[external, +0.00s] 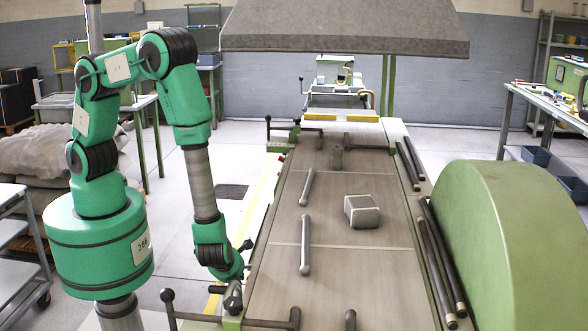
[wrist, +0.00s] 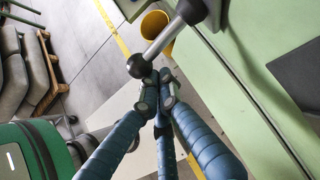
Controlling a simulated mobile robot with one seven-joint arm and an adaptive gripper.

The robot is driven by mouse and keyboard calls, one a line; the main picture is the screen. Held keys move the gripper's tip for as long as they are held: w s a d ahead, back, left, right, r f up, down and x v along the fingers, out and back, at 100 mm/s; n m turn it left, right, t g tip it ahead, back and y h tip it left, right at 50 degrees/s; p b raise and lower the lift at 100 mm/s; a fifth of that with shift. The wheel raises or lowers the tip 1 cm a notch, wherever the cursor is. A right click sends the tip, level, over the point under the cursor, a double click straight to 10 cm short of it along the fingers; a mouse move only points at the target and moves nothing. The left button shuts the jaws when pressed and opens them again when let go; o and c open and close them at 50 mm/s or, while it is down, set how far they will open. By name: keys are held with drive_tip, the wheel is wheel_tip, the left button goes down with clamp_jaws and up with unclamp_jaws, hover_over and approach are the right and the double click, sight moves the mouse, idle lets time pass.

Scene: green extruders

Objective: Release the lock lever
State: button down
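A lever, a metal rod with a dark ball end (wrist: 138,66), runs up and right to a dark round hub (wrist: 190,10) beside the green machine side in the wrist view. My gripper (wrist: 158,82) has three blue fingers whose tips come together just below the ball. The tips look close to it; I cannot tell whether they touch. Nothing shows held between them. In the external view my gripper (external: 232,297) points down by the machine's near left corner. A dark ball-ended lever (external: 167,296) stands to its left, and another dark knob (external: 247,244) shows just behind my wrist.
The machine bed (external: 275,275) lies right of my gripper, with loose rods (external: 305,245) and a grey block (external: 362,211) on it. A yellow bin (wrist: 157,32) stands on the floor beyond the lever. A wooden pallet (wrist: 48,70) is at left. Floor left of the bed is open.

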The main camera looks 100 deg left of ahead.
drive_tip(key=shift+m+g, duration=0.3)
drive_tip(key=shift+g, duration=0.3)
drive_tip(key=shift+s+r+p, duration=0.2)
drive_tip(key=shift+r+p, duration=2.35)
drive_tip(key=shift+p, duration=0.25)
drive_tip(key=shift+w+r, duration=0.1)
drive_tip(key=shift+r, duration=0.05)
drive_tip(key=w+d+r+p, duration=0.4)
drive_tip(key=d+r, duration=0.2)
drive_tip(key=shift+d+p, duration=0.2)
drive_tip(key=shift+p, duration=0.1)
drive_tip(key=shift+r, duration=0.15)
